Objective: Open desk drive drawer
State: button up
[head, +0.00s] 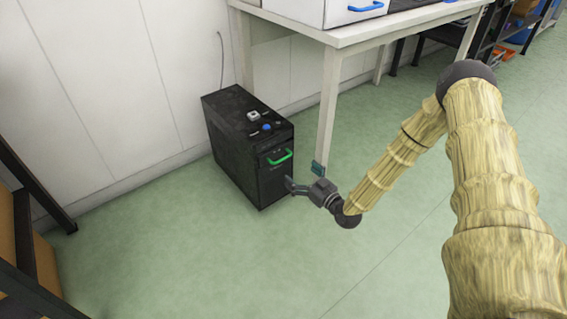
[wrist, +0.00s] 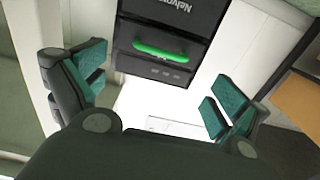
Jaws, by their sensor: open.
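A black box-shaped drive unit (head: 237,146) stands on the floor beside a white table leg. A green handle (head: 280,157) is on the upper part of its front, which looks closed. In the wrist view the green handle (wrist: 166,48) lies across a dark front panel (wrist: 150,66), above the gap between the fingers as pictured. My gripper (head: 303,177) is open and empty, in front of the unit and a little below and right of the handle. Its green-padded fingers (wrist: 157,88) are spread wide. They appear apart from the handle.
Small items, including a blue one (head: 266,127), sit on top of the unit. A white table (head: 345,36) stands behind to the right, bearing a white drawer box with a blue handle (head: 366,7). A dark-framed shelf (head: 25,240) is at lower left. The green floor in front is clear.

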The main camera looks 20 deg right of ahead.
aim_at(284, 159)
jog(key=shift+b+x, duration=1.95)
jog(key=shift+x, duration=3.2)
